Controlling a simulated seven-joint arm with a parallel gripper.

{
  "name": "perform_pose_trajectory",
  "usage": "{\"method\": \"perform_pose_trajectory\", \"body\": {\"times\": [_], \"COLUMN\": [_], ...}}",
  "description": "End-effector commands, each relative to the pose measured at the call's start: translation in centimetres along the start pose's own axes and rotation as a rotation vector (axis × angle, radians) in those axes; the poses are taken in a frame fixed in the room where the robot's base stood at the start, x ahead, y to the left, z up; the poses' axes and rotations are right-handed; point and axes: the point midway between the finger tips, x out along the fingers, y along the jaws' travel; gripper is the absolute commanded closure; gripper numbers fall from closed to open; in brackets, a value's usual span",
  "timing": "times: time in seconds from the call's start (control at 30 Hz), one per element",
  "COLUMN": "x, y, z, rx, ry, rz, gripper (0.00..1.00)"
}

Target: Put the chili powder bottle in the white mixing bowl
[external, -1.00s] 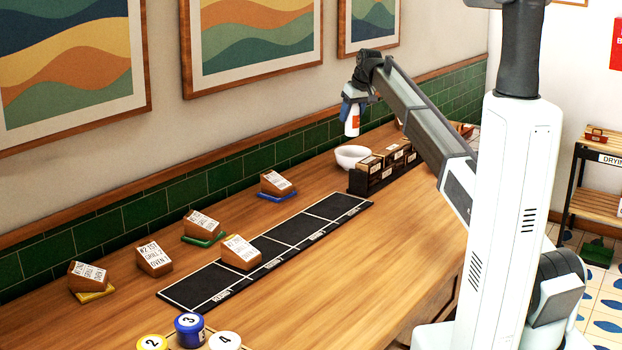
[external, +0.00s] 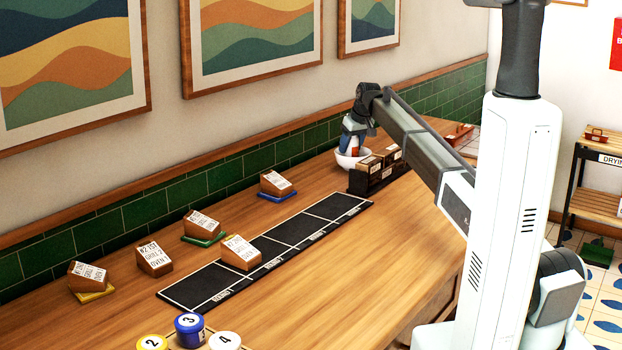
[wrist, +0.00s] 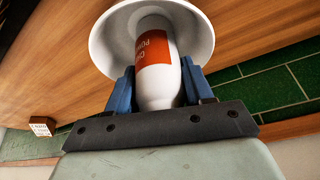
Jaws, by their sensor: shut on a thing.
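The chili powder bottle (wrist: 155,85) is white with an orange-red label. My gripper (wrist: 158,86) is shut on it, with a blue finger on each side in the wrist view. The white mixing bowl (wrist: 197,30) is at the far end of the bottle in that view, and the bottle's far end overlaps the bowl's inside. In the external view the bowl (external: 346,162) stands on the counter, and my gripper (external: 353,146) is right above it. The bottle (external: 355,151) partly shows there, at the bowl's rim. Whether it touches the bowl's bottom is hidden.
A dark rack of small boxes (external: 356,184) stands just right of the bowl. A black marked mat (external: 205,288) lies along the counter, with several wooden label blocks (external: 154,259) around it. The tiled wall (external: 236,178) runs close behind the bowl.

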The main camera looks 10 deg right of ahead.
Motion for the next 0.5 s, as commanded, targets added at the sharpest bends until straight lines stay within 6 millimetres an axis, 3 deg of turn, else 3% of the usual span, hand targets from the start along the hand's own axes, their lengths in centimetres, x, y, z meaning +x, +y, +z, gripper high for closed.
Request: {"method": "perform_pose_trajectory", "body": {"times": [0.33,0.37,0.5], "x": [0.19,0.23,0.20], "y": [0.01,0.01,0.01], "z": [0.07,0.09,0.07], "rx": [0.000,0.000,0.000], "ry": [0.000,0.000,0.000], "rz": [0.000,0.000,0.000], "gripper": [0.83,0.48,0.34]}}
